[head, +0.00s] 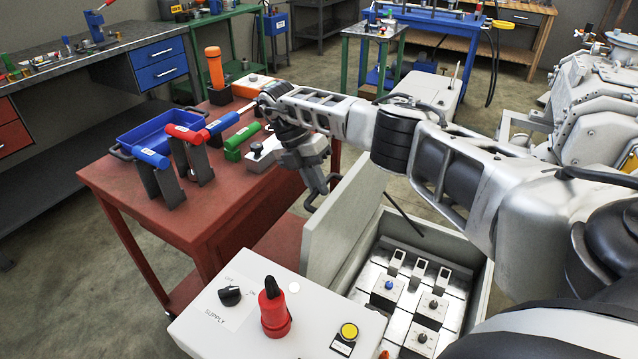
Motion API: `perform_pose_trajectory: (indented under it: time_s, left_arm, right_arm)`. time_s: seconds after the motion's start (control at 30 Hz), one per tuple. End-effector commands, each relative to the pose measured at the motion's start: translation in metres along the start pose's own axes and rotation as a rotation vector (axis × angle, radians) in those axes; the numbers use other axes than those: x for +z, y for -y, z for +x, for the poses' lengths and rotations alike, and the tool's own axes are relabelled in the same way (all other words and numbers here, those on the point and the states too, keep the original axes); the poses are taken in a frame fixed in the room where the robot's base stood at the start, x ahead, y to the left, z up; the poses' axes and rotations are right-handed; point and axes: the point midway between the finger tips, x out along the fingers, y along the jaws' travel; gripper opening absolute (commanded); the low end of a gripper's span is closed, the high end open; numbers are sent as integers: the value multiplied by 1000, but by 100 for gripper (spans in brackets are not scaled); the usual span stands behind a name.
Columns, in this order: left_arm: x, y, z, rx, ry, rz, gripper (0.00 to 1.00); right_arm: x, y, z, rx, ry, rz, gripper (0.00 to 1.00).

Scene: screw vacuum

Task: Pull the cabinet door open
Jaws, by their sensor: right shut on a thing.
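The cabinet (480,290) is a light grey box at the lower middle right. Its cabinet door (345,220) stands swung up and away from the opening, on the left side. Switches and knobs (412,300) show inside. My right gripper (318,190) is at the door's upper left edge, shut on the door handle; the grip itself is small and partly hidden by the gripper. My right arm reaches in from the right above the cabinet. My left gripper is not in view.
A grey panel (205,325) with a red-and-black knob (274,308) and a yellow button stands in front at left. A red table (120,190) with a blue tray (150,128) and colored-handled tools is behind the door. Floor shows between the benches.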

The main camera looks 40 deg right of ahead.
Motion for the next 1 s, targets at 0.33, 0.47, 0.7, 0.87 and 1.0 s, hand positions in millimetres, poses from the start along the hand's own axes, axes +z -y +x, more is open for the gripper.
perform_pose_trajectory:
  time_s: [0.33,0.47,0.7,0.87,1.0]
  left_arm:
    - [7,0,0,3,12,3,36]
    - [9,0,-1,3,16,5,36]
    - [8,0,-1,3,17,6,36]
    - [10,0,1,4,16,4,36]
    - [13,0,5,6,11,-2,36]
  right_arm:
    - [-3,-2,10,-12,-1,-1,0]
    - [-2,-2,9,-11,-1,-2,32]
    - [-2,-1,6,-9,-1,-1,34]
    - [-1,-2,-3,-7,0,-1,34]
    - [-2,-3,-25,-5,1,-2,34]
